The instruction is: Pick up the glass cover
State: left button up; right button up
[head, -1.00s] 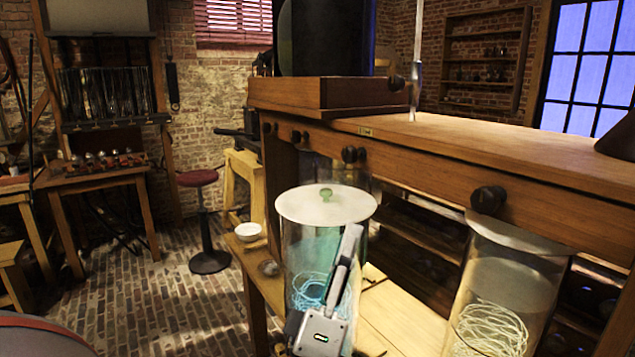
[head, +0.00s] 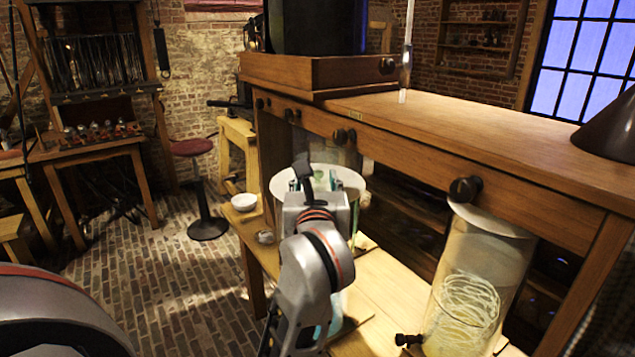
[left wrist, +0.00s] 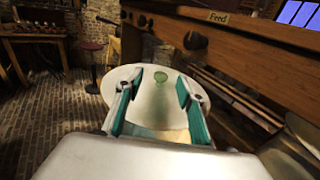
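The glass cover (head: 352,188) is a pale round disc on top of the left glass jar (head: 360,211), mostly hidden behind my left gripper in the head view. In the left wrist view the cover (left wrist: 153,103) lies ahead with its small green knob (left wrist: 160,77) near the middle. My left gripper (head: 317,181) is over the cover. In the left wrist view its two teal-lined fingers (left wrist: 163,83) are spread wide, one on each side of the knob, with nothing between them. I cannot tell the height of the fingertips above the cover. My right gripper is not in view.
A second glass jar (head: 468,290) with pale coiled wire stands at the right on the lower wooden shelf. The wooden bench (head: 480,150) with dark knobs overhangs behind both jars. A white bowl (head: 244,201) sits left of the covered jar.

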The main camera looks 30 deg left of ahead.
aim_at(318, 175)
pick_arm(q)
jog(key=x, duration=0.4)
jog(key=p+x, duration=0.1)
jog(key=x, duration=0.1)
jog(key=shift+d+f, duration=0.2)
jog(key=shift+f, duration=0.15)
grip_shut()
